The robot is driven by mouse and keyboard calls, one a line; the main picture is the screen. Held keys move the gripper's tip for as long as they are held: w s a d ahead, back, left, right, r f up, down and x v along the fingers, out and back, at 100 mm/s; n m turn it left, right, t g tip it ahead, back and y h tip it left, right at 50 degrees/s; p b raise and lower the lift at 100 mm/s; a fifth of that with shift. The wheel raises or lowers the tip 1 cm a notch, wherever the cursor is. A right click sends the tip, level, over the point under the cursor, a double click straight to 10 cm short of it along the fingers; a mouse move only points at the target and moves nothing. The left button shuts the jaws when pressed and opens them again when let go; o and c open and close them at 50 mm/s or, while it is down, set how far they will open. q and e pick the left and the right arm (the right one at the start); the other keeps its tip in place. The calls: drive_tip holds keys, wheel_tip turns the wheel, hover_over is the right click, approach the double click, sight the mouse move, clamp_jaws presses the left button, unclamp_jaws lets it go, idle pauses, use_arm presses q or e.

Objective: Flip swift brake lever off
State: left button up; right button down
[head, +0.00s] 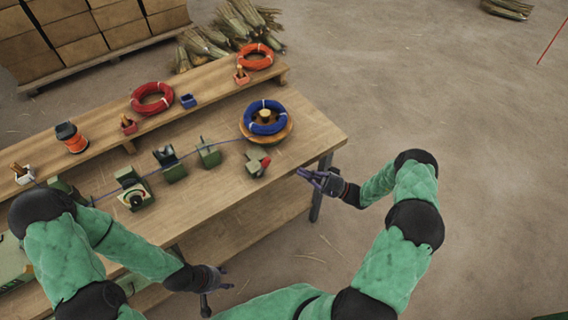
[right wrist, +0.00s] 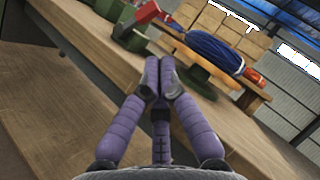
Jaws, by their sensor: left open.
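The brake is a small green block with a red-tipped lever (head: 265,164) near the right end of the bench. In the right wrist view the red part of the lever (right wrist: 147,13) shows at the upper left, beyond my fingertips. My right gripper (head: 304,174) is just off the bench's right edge, to the right of the lever and apart from it. In the right wrist view its purple fingers (right wrist: 160,64) meet at the tips with nothing between them. My left gripper (head: 214,288) hangs open and empty in front of the bench.
A blue coil (head: 265,117) sits on a round wooden spool behind the brake. Green machine blocks (head: 170,165) stand along a thin line to the left. A raised shelf (head: 200,92) holds red and orange coils. The floor to the right is clear.

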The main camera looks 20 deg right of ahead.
sight(266, 162)
drive_tip(key=b+x, duration=0.1)
drive_tip(key=x, duration=0.9)
